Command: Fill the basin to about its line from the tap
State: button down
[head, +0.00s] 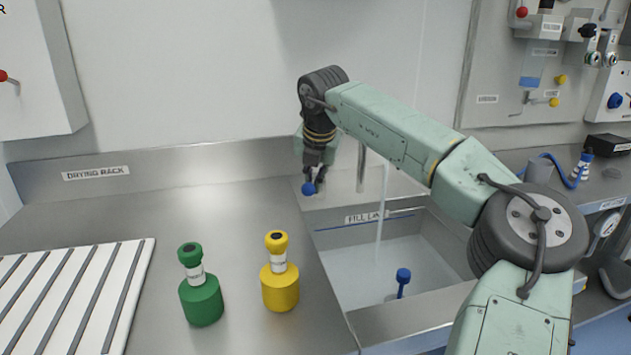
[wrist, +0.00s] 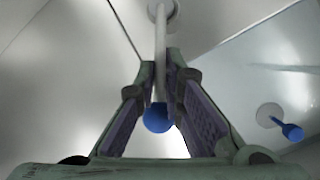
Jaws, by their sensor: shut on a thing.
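My gripper (head: 314,176) is shut on the tap's blue ball-ended lever (head: 308,189), left of the spout. In the wrist view the blue ball (wrist: 158,118) and its pale rod lie between the jaws. The tap spout (head: 361,167) stands at the back of the basin (head: 345,239). A thin stream of water (head: 382,205) runs down into the basin. The water surface (head: 375,265) appears below the stripe. A blue-handled plug (head: 403,280) stands in the basin; it also shows in the wrist view (wrist: 290,130).
A green bottle (head: 201,297) and a yellow bottle (head: 280,286) stand on the steel counter left of the basin. A white drying rack (head: 75,290) lies at the far left. A blue hose (head: 575,172) and panel fittings are at the right. My arm spans above the basin's right side.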

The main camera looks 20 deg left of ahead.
jog(key=c, duration=1.9)
grip_release()
jog(key=shift+s+d+f, duration=0.15)
jog(key=shift+s, duration=0.05)
jog(key=shift+o, duration=1)
jog(key=v, duration=1.2)
